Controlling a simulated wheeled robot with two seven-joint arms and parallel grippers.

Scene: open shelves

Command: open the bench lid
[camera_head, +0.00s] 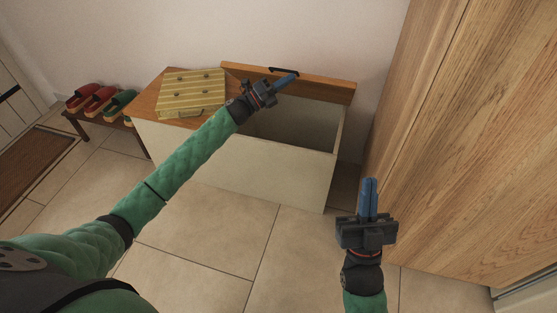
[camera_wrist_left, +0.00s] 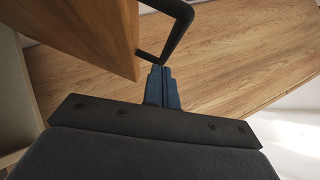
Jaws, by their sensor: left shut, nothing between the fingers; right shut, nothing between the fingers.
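The bench (camera_head: 235,155) is a pale box against the back wall. Its wooden lid (camera_head: 325,86) stands raised at the rear of the right part, with the dark hollow inside showing below it. A black handle (camera_head: 284,71) sits on the lid's top edge. My left gripper (camera_head: 291,78) is shut and empty, close to the lid just below the handle. In the left wrist view the lid (camera_wrist_left: 85,30) and the black handle (camera_wrist_left: 172,30) are just beyond the blue fingertips (camera_wrist_left: 160,72). My right gripper (camera_head: 368,184) is shut and empty, in front of the wardrobe.
A low rack (camera_head: 84,122) with red and green slippers stands at the left. A tall wooden wardrobe (camera_head: 470,130) closes the right side. The tiled floor (camera_head: 215,240) in front is clear.

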